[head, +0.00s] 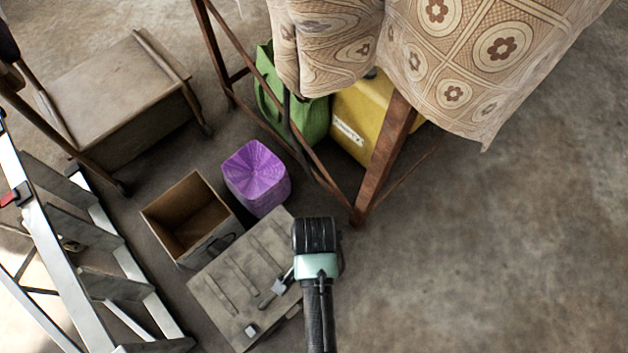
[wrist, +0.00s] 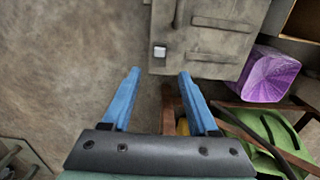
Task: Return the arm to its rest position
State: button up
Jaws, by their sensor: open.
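My gripper (wrist: 160,73) shows in the wrist view with its two blue fingers spread apart. Nothing is between them. In the head view my arm reaches up from the bottom edge, and its dark end with a pale green band hangs beside the right edge of a grey ribbed panel (head: 226,283). A small part that looks like my finger shows left of this end, over the panel. The arm hides part of the panel and floor. In the wrist view the panel (wrist: 215,50) lies ahead of the fingertips, with a small white block (wrist: 160,51) on it.
An open cardboard box (head: 195,215) and a purple basket (head: 256,175) stand beyond the panel. Floor at right is clear.

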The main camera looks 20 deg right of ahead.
jog(key=shift+r, duration=0.5)
jog(key=shift+w, duration=0.1)
